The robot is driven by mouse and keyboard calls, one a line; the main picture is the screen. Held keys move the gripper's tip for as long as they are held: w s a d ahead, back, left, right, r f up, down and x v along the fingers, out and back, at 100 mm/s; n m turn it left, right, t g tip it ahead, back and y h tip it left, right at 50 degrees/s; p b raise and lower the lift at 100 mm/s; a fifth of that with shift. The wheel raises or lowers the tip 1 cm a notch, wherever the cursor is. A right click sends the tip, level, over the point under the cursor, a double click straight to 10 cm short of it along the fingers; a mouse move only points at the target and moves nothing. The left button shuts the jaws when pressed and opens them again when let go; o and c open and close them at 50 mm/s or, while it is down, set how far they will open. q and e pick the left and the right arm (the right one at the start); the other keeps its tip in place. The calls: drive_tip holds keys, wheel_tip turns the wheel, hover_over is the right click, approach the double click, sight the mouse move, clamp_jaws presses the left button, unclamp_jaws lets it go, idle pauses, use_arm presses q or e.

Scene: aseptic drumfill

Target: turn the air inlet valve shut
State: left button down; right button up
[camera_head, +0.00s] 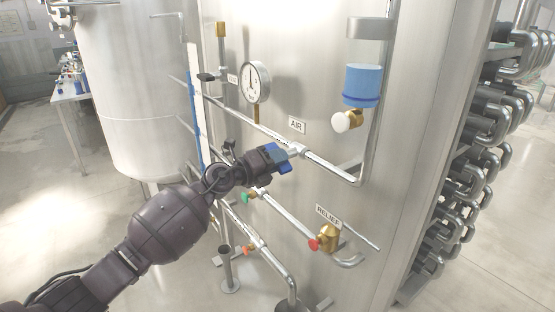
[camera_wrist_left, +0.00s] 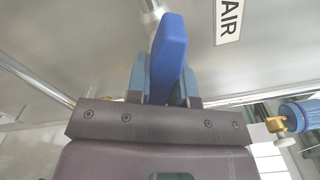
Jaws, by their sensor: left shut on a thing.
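The air inlet valve (camera_head: 297,149) sits on the silver pipe below the AIR label (camera_head: 297,125) on the steel tank. Its blue lever handle (camera_wrist_left: 168,45) stands out large in the left wrist view, with its lower end between the fingers. My left gripper (camera_head: 277,158) reaches the valve from the lower left in the head view. In the left wrist view the same gripper (camera_wrist_left: 164,88) is shut on the blue handle. The fingers hide part of the handle and valve in the head view, and I cannot tell the handle's exact angle to the pipe. My right gripper is out of view.
A pressure gauge (camera_head: 257,82) stands above left of the valve. A blue cylindrical filter (camera_head: 362,84) with a white knob (camera_head: 347,121) is at upper right. Below are the RELIEF valve (camera_head: 328,239) with a red knob, a green knob (camera_head: 246,197) and more pipes close to my arm.

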use_arm(q)
drive_tip(key=m, duration=0.2)
drive_tip(key=m+b, duration=0.1)
drive_tip(key=m, duration=0.2)
drive_tip(key=shift+a+f+m+b, duration=0.1)
drive_tip(key=shift+f+m+b, duration=0.15)
drive_tip(key=shift+m+b, duration=0.1)
drive_tip(key=shift+w+m+b, duration=0.1)
drive_tip(key=shift+m+b, duration=0.4)
drive_tip(key=shift+m, duration=0.75)
drive_tip(key=m+b, duration=0.1)
drive_tip(key=m, duration=0.1)
drive_tip(key=shift+m, duration=0.8)
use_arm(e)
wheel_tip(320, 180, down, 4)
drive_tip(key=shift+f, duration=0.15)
use_arm(q)
drive_tip(key=shift+w+r+m, duration=0.1)
drive_tip(key=shift+m, duration=0.2)
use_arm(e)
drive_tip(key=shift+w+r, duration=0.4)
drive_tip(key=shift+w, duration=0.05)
